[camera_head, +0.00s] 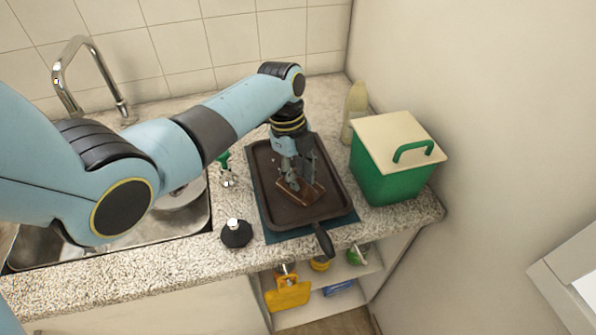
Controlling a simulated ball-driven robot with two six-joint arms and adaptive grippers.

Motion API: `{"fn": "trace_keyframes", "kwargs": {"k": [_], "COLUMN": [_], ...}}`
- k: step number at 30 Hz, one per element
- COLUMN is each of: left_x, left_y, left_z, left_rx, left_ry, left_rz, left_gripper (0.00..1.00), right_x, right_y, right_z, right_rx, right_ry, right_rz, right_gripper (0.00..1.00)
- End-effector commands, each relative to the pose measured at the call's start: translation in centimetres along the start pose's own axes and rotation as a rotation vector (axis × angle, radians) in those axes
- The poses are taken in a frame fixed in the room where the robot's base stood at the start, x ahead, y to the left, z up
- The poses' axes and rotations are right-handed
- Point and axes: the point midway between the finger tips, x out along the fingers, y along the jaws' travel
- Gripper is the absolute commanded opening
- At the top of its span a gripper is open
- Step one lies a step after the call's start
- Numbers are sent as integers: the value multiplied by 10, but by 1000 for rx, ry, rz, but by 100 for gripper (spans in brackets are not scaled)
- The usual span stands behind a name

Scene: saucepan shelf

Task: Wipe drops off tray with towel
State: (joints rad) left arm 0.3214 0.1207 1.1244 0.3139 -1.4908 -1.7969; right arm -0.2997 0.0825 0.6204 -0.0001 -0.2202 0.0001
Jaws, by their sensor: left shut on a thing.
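A dark brown tray (268,188) with a black handle (324,242) lies on the granite counter, its handle pointing to the front. My left gripper (294,183) points down inside the tray and is shut on a brown towel (311,194), which lies against the tray floor. The gripper's fingers hide part of the towel. A few small pale specks show on the tray floor near the gripper, too small to tell apart clearly. My right gripper is not in view.
A blue mat (275,236) lies under the tray. A green box with a beige lid (393,137) and a pale bottle (354,108) stand to the right. A black-based object (236,234) stands front left. The sink (190,222) is left.

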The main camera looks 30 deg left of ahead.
Motion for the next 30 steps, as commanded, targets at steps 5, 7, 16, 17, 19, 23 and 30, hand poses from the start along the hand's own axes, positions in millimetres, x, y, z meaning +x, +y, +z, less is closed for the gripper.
{"fn": "trace_keyframes", "kwargs": {"k": [5,7,16,17,19,23,30], "left_x": [-1,-2,-5,-5,-7,-10,-12], "left_y": [-7,-9,-16,-17,-20,-26,-28], "left_z": [16,21,32,34,39,48,49], "left_rx": [-3,-3,-2,-2,-3,-3,-2], "left_ry": [-5,-5,-7,-6,-6,-5,-3], "left_rz": [2,3,4,4,3,4,3], "left_gripper": [0,0,0,0,0,0,0], "right_x": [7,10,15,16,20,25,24], "right_y": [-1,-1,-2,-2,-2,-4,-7], "right_z": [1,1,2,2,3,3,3], "right_rx": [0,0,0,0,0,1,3], "right_ry": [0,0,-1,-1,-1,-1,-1], "right_rz": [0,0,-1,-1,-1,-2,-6], "right_gripper": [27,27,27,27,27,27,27]}}
